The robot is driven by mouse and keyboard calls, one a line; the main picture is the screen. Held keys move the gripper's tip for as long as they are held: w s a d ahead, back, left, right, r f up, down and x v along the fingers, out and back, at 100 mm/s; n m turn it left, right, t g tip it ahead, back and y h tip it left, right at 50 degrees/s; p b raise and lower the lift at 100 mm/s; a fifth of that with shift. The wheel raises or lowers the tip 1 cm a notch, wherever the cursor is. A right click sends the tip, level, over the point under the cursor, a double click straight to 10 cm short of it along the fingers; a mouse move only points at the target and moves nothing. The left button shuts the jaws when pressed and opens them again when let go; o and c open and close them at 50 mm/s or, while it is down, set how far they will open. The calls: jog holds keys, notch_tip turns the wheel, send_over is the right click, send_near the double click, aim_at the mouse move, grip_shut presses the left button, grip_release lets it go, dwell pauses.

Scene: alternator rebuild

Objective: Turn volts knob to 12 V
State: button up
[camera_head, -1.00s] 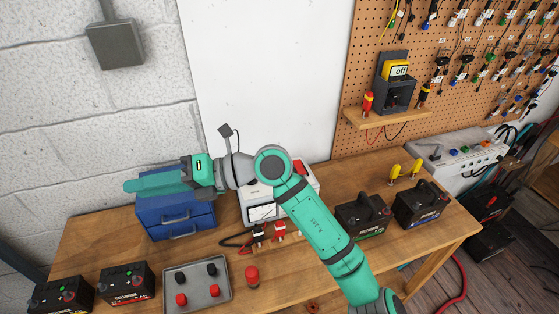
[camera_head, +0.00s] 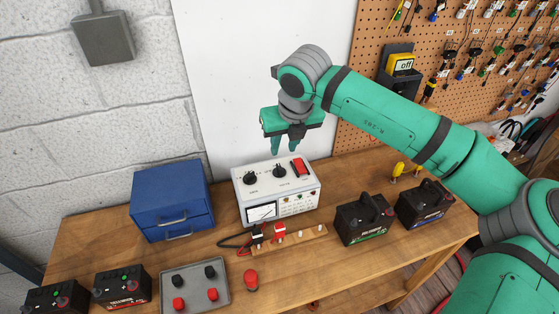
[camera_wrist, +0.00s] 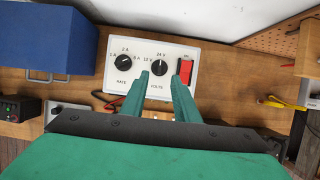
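The white charger (camera_head: 275,192) stands on the bench with two black knobs and a red switch on its sloped top. The volts knob (camera_head: 280,171) is the right-hand one. In the wrist view the volts knob (camera_wrist: 159,67) has 12 V printed at its upper left and 24 V above; its pointer seems to aim up near 24 V, but it is small. The rate knob (camera_wrist: 123,61) is to its left. My gripper (camera_head: 288,150) is open and empty, pointing down above the charger, apart from the knob. In the wrist view its fingertips (camera_wrist: 159,77) appear either side of the volts knob.
The red switch (camera_head: 298,166) is close right of the volts knob. A blue drawer box (camera_head: 170,195) stands left. Clamps on a wooden strip (camera_head: 303,238) lie in front. Batteries (camera_head: 363,222) stand at right, a grey tray (camera_head: 222,299) at front left. A white panel is behind.

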aim_at(279, 165)
jog(key=x, duration=1)
jog(key=shift+w+f, duration=0.2)
jog(key=shift+f, duration=0.1)
jog(key=shift+c, duration=0.7)
grip_shut()
